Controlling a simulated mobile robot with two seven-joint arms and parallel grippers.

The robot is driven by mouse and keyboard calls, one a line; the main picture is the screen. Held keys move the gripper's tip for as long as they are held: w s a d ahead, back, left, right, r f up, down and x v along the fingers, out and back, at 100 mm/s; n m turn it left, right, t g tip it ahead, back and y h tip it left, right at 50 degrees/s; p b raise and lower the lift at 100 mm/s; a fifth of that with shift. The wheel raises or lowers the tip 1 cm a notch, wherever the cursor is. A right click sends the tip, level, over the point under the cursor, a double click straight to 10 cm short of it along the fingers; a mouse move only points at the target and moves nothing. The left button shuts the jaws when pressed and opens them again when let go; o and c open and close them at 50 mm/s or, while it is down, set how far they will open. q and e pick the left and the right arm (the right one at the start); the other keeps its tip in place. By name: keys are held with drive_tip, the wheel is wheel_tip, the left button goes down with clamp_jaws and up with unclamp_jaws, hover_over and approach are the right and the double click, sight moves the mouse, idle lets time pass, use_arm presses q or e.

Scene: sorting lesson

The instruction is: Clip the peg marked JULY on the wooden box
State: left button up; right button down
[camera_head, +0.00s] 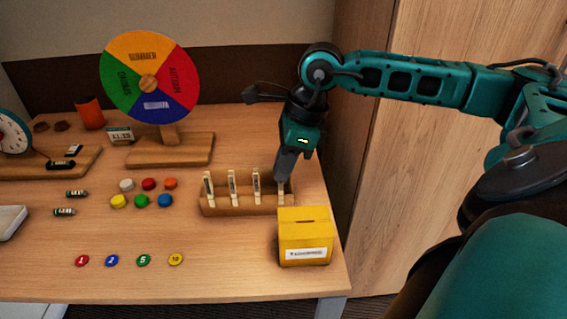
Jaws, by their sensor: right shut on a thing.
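Clothes pegs stand upright in a row in a low wooden rack (245,208). Three of them, the left peg (209,188), the second peg (232,186) and the third peg (256,186), stand free of my gripper. My right gripper (283,181) points down at the rack's right end, shut on the rightmost peg (282,193), mostly hidden by the fingers. The markings on the pegs are too small to read, so I cannot tell which says JULY. A yellow box (305,236) with a top slot and a white front label stands just in front of the rack's right end. My left gripper is out of view.
A colored season wheel (150,78) stands behind on a wooden base (170,150). Several colored buttons (141,201) lie left of the rack, and numbered discs (143,260) lie along the front. An orange cup (90,113) is at the back left. The table's right edge is close to the box.

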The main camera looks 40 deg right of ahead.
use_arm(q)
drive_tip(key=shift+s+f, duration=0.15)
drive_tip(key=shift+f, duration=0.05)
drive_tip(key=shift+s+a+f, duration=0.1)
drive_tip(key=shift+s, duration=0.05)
use_arm(e)
drive_tip(key=c, duration=1.2)
unclamp_jaws()
drive_tip(key=shift+o, duration=0.2)
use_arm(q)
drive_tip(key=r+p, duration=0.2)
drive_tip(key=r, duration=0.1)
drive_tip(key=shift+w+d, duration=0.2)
use_arm(e)
drive_tip(key=v, duration=1.3)
